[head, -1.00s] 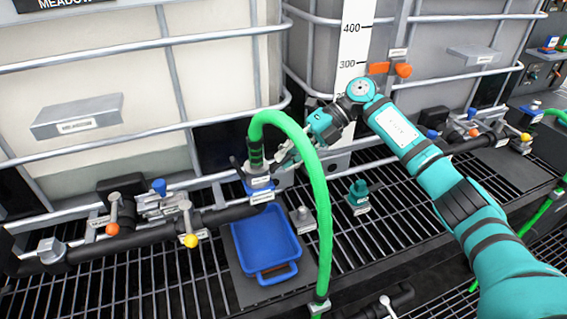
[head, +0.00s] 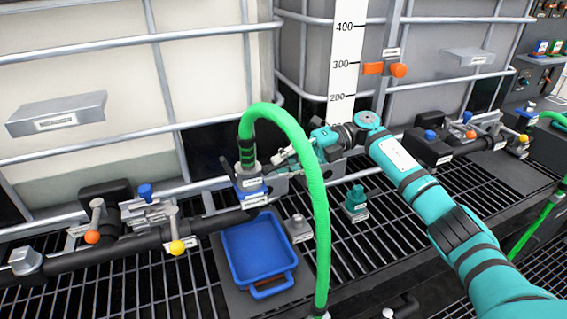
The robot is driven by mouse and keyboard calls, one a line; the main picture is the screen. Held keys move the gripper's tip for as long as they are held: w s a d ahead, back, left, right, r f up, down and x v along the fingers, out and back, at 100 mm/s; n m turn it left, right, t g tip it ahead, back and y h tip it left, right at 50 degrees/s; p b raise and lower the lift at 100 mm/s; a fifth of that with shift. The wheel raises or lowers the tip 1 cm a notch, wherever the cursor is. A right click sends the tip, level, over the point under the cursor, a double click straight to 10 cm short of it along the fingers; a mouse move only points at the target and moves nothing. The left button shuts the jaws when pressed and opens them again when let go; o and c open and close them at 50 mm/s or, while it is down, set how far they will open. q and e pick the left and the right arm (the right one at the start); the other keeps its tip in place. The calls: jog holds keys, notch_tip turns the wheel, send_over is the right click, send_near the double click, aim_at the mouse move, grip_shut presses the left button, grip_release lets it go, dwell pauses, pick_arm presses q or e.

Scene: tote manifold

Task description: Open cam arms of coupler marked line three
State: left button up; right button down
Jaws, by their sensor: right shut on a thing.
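The coupler (head: 249,186), grey and blue with small white labels too small to read, joins the green hose (head: 318,215) to the black pipe. A dark cam arm (head: 227,167) sticks up and outward on its left side. My right gripper (head: 277,161) is at the coupler's right side, partly behind the hose, and is shut on the right cam arm, which the fingers mostly hide. My left gripper is out of view.
A blue tray (head: 262,282) lies below the coupler. A grey fitting (head: 298,227) and a teal fitting (head: 355,202) stand on the grating to the right. Valves with orange and yellow knobs (head: 177,247) line the pipe at left. The hose arches close to my gripper.

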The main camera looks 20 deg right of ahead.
jog(key=c, duration=1.7)
grip_release()
jog(key=shift+o, duration=0.2)
jog(key=d+r, duration=0.2)
jog(key=d, duration=0.9)
jog(key=shift+w+d+r, duration=0.15)
jog(key=shift+w+d, duration=0.05)
jog(key=shift+d, duration=0.2)
jog(key=shift+o, duration=0.2)
